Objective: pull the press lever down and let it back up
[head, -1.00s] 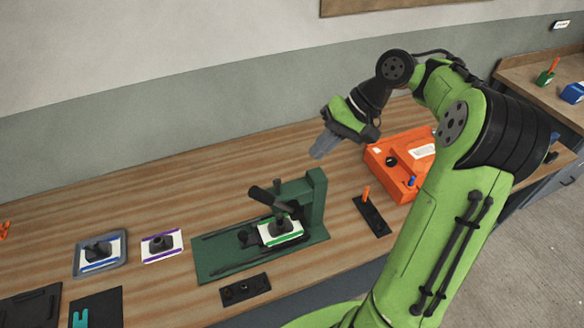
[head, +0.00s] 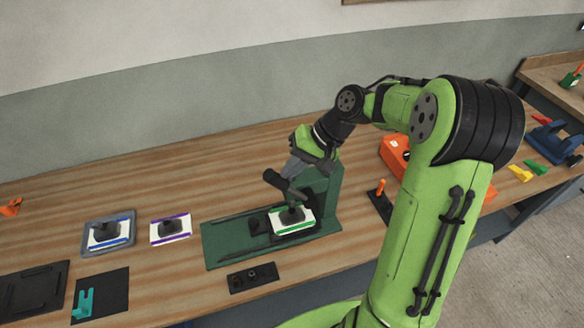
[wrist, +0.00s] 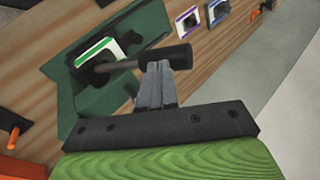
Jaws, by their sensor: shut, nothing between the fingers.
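The green press (head: 225,243) stands on the wooden bench, with its upright post at the right end. Its dark lever (head: 276,181) sticks up and to the left above the base. A white plate with green edges and a dark part on it (head: 305,222) sits on the press base. My gripper (head: 293,169) is shut and empty, right at the lever. In the wrist view the fingertips (wrist: 155,68) are beside the lever's thick handle (wrist: 167,58), close or touching; I cannot tell which. The handle is not between the fingers.
Left of the press are a plate with purple edges (head: 171,229) and a grey tray (head: 86,245) holding a blue-edged plate. A dark block with holes (head: 252,278) lies in front. An orange box (head: 393,150) is behind my arm at right.

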